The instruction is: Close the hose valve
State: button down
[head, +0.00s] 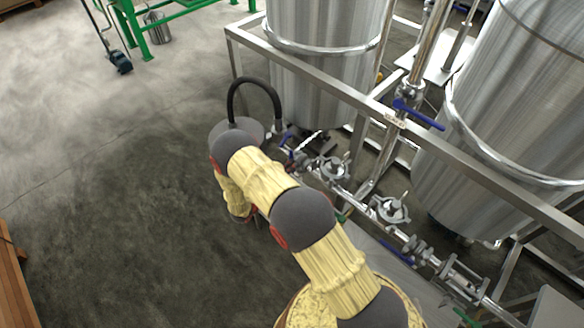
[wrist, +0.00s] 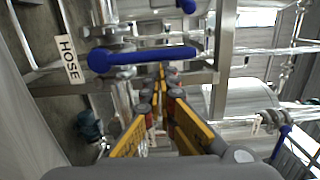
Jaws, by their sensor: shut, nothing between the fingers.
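The hose valve's blue lever (wrist: 140,57) lies nearly level across the upper part of the wrist view, with its round hub at the left end. A white label reading HOSE (wrist: 70,60) is just left of it. My gripper (wrist: 161,72) is shut and empty, its yellow and black fingers pointing up the picture. The fingertips appear just below the middle of the lever; I cannot tell whether they touch it. In the head view my arm hides the gripper. A small blue handle (head: 287,138) shows beside the black hose (head: 255,84), but I cannot tell whether it is the same lever.
Two steel tanks (head: 322,65) stand behind a metal frame (head: 330,91), with pipes and valves along its foot. Another blue lever (head: 418,115) is on an upright pipe at the right. Open concrete floor (head: 100,190) lies to the left.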

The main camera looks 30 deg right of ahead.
jog(key=shift+w+a+r, duration=0.1)
jog(key=shift+w+a, duration=0.1)
jog(key=shift+w, duration=0.05)
jog(key=v, duration=1.2)
jog(key=shift+s+d, duration=0.15)
jog(key=shift+s, duration=0.1)
